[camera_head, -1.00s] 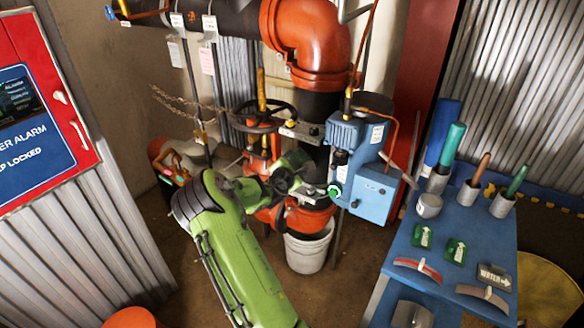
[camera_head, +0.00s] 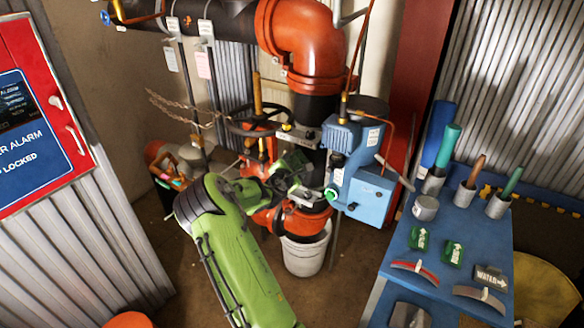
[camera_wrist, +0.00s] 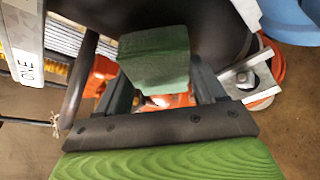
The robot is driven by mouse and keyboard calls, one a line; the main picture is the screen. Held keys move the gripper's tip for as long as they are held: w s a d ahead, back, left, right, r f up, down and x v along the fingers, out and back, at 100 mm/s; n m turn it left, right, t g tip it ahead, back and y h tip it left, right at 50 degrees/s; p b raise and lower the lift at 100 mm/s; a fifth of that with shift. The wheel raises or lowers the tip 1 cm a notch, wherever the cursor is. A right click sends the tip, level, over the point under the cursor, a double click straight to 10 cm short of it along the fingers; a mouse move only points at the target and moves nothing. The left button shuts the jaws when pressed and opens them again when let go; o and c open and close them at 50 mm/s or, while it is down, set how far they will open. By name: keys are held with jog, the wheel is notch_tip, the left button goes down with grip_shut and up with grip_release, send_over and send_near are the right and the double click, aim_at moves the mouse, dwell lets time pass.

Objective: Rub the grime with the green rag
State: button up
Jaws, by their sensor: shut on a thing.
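My gripper (camera_wrist: 160,82) is shut on the green rag (camera_wrist: 155,58), which looks like a folded dark green block between the two fingers in the wrist view. In the head view my gripper (camera_head: 292,188) is beside the upright black and orange pipe, left of the blue box. A dark pipe surface (camera_wrist: 225,35) lies behind the rag in the wrist view. I cannot tell whether the rag touches it. I cannot pick out the grime in either view.
A white bucket (camera_head: 305,252) stands below the pipe. A blue bench (camera_head: 450,265) with tools is at right, a red cabinet (camera_head: 40,110) at left.

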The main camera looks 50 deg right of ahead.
jog(key=shift+d, duration=0.2)
jog(key=shift+s+p, duration=0.55)
jog(key=shift+s, duration=1.45)
jog(key=shift+w, duration=2)
jog(key=shift+d+r+p, duration=0.1)
jog(key=shift+p, duration=0.65)
